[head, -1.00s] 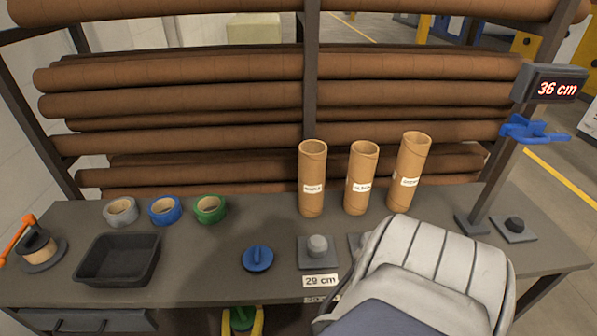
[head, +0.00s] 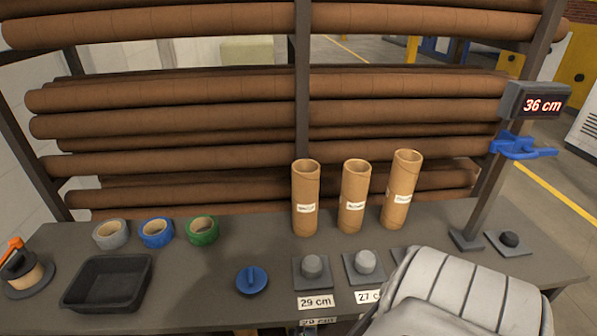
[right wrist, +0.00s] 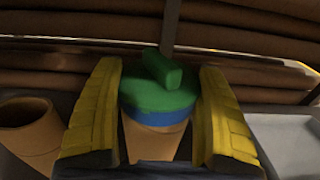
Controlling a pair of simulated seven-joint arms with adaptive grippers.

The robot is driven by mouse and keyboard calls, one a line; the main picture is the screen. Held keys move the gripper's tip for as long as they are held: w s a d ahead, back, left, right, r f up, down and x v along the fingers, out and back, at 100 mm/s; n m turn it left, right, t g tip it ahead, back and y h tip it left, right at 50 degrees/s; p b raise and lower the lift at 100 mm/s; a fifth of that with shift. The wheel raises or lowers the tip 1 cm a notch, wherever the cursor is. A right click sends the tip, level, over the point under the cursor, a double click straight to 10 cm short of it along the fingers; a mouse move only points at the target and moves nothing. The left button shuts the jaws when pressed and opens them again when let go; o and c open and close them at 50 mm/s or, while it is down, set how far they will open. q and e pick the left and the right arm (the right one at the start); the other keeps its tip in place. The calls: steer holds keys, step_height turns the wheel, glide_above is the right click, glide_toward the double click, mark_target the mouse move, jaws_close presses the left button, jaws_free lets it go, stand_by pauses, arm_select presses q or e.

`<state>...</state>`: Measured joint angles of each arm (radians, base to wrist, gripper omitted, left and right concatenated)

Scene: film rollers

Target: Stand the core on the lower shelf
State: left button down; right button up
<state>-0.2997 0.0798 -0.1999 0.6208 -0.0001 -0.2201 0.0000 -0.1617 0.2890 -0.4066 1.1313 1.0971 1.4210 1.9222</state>
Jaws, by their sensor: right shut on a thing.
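In the right wrist view, the yellow fingers of my right gripper (right wrist: 160,72) are shut on a brown cardboard core (right wrist: 155,143). The core's near end carries a green cap (right wrist: 160,95) with a raised grip bar, and a blue band shows just under it. The core's lower part is hidden. In the head view my right gripper and this core are out of sight below the picture. The lower shelf cannot be clearly made out. My left gripper is in neither view.
Three labelled cores (head: 305,197) stand upright on the table (head: 200,272). Tape rolls (head: 157,232), a black tray (head: 106,283), a blue knobbed cap (head: 251,281) and pads with 29 cm (head: 315,302) and 27 cm signs lie there. The display (head: 540,103) reads 36 cm. Another open tube (right wrist: 30,128) is left of my gripper.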

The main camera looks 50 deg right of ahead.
steer(key=shift+f, duration=3.95)
steer(key=o, duration=1.6)
